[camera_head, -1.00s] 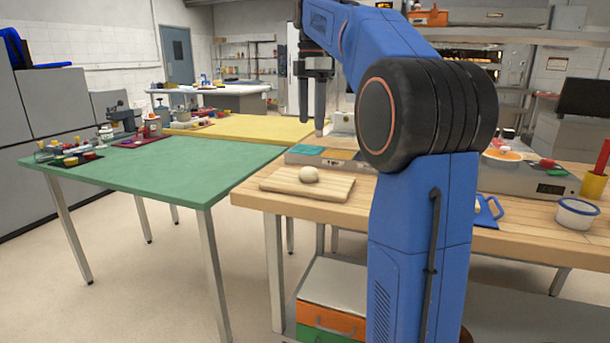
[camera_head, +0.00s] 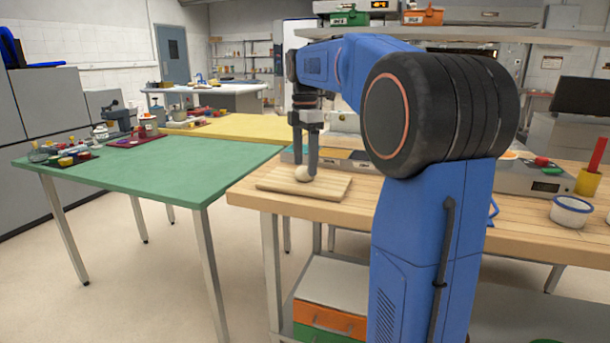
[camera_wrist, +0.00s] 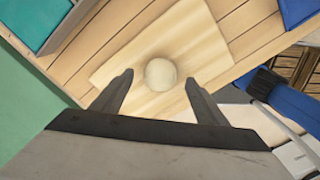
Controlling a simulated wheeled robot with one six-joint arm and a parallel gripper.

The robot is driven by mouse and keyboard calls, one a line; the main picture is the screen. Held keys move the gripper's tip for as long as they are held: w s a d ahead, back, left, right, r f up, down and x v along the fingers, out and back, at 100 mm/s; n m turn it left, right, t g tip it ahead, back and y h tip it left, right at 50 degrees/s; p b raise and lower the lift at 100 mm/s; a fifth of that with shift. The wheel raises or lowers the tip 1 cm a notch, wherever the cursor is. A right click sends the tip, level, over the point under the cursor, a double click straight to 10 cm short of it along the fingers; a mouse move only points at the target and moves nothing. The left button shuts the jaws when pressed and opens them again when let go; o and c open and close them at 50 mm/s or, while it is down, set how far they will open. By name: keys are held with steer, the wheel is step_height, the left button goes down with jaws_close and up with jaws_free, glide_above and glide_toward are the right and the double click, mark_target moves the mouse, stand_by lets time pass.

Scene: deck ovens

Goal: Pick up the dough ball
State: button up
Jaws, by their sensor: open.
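The dough ball (camera_head: 304,173) is a small, pale cream ball on a light wooden board (camera_head: 330,189) near the left end of the wooden table. My gripper (camera_head: 305,165) points down over the board, with its fingers in front of and beside the ball in the head view. In the wrist view, the dough ball (camera_wrist: 161,73) lies between and just beyond the two spread fingertips of my gripper (camera_wrist: 158,80), on the board (camera_wrist: 215,62). The fingers are open with a gap on each side of the ball. I cannot tell their exact height above the board.
A green table (camera_head: 150,165) stands to the left, apart from the wooden table (camera_head: 480,221). A teal-topped container (camera_wrist: 40,22) lies beside the board. A white tub (camera_head: 571,211) and a yellow cup holding a red item (camera_head: 587,183) stand at the right.

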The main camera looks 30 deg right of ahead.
steer(key=shift+f, duration=0.95)
steer(key=c, duration=1.2)
steer(key=shift+o, duration=0.2)
steer(key=shift+r, duration=0.1)
